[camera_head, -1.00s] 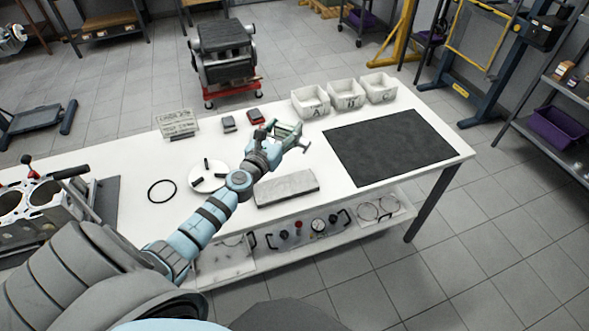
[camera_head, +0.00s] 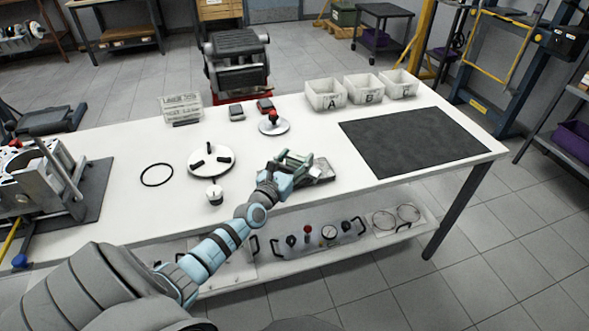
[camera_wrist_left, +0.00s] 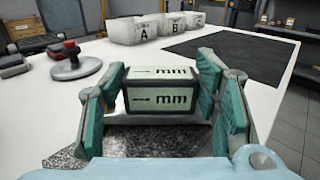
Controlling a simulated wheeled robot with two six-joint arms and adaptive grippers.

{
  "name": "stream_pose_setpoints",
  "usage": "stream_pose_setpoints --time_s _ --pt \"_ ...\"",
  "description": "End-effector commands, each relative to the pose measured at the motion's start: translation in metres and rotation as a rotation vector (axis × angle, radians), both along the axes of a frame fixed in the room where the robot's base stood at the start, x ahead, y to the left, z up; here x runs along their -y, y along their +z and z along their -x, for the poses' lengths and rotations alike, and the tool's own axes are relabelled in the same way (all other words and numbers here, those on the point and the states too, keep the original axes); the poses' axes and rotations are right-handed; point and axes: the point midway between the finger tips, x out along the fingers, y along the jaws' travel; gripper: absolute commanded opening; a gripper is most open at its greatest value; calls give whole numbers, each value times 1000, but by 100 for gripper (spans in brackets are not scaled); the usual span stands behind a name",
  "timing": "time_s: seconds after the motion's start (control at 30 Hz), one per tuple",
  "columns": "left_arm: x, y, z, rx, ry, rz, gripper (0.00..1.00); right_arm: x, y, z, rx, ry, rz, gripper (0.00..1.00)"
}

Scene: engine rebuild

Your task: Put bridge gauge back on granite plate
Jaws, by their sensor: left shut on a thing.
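The bridge gauge (camera_wrist_left: 160,92) is a dark-framed block with pale faces marked "mm", on a grey bar. It sits between the green-padded fingers of my left gripper (camera_wrist_left: 162,105), which is shut on it. In the head view my left gripper (camera_head: 298,164) is low over the granite plate (camera_head: 322,174), a grey slab near the table's front edge. The plate's speckled surface (camera_wrist_left: 72,158) shows below the gauge in the wrist view. The gripper hides much of the plate, and I cannot tell whether the gauge touches it. My right gripper is not in view.
On the white table (camera_head: 250,150), a red-knobbed disc (camera_head: 273,126) stands behind, and a round white plate (camera_head: 211,161) and black ring (camera_head: 157,175) lie left. Bins A (camera_head: 325,95), B and C stand at the back. A black mat (camera_head: 415,143) lies right.

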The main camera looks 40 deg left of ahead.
Motion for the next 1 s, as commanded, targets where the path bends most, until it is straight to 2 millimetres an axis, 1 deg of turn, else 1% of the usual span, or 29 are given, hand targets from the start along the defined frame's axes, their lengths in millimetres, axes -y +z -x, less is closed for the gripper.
stream_pose_setpoints --time_s 0.13,0.23,0.3,0.33,0.43,0.73,0.83,0.97,1.0 --pt "0 1 1 -7 0 -2 7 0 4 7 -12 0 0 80" --pt "0 -2 1 -7 -1 -2 7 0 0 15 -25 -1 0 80" --pt "0 -4 1 -6 -1 -2 7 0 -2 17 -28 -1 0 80" --pt "0 -4 2 -9 -1 -1 61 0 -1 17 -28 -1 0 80" --pt "0 -3 2 -8 -1 -2 76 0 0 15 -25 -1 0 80" --pt "0 -2 2 -8 -1 -2 76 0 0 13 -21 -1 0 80" --pt "0 4 2 -8 -1 -2 76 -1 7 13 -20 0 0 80" --pt "4 4 25 -13 -2 -2 76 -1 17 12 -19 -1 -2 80" --pt "6 3 35 -13 -3 -2 76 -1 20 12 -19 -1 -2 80"
